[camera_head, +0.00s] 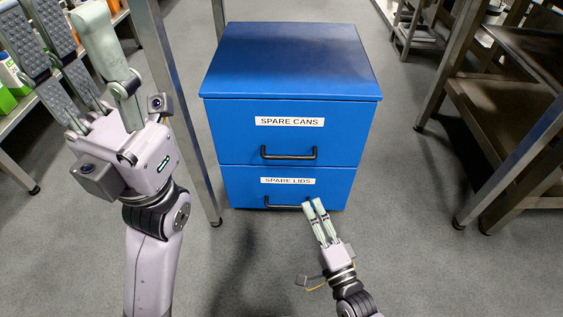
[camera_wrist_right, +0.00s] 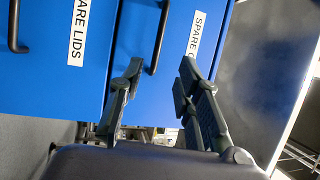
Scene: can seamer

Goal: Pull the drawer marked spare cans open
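The upper drawer (camera_head: 290,135) is the front of a blue cabinet, with a white "SPARE CANS" label (camera_head: 289,121). It looks shut. Its black bar handle (camera_head: 288,156) is also in the right wrist view (camera_wrist_right: 161,38). My right gripper (camera_head: 313,202) shows in the head view in front of the lower drawer, below the upper handle. In the right wrist view its fingers (camera_wrist_right: 159,66) are apart and empty, with the handle's near end appearing between them; contact cannot be judged. My left gripper (camera_head: 75,25) is open and empty at the upper left, away from the cabinet.
The lower drawer (camera_head: 240,185), labelled "SPARE LIDS" (camera_head: 287,181), looks shut and has a similar handle (camera_head: 275,206). A metal post (camera_head: 180,110) stands close left of the cabinet. A metal rack (camera_head: 500,110) is at the right. The floor before the cabinet is clear.

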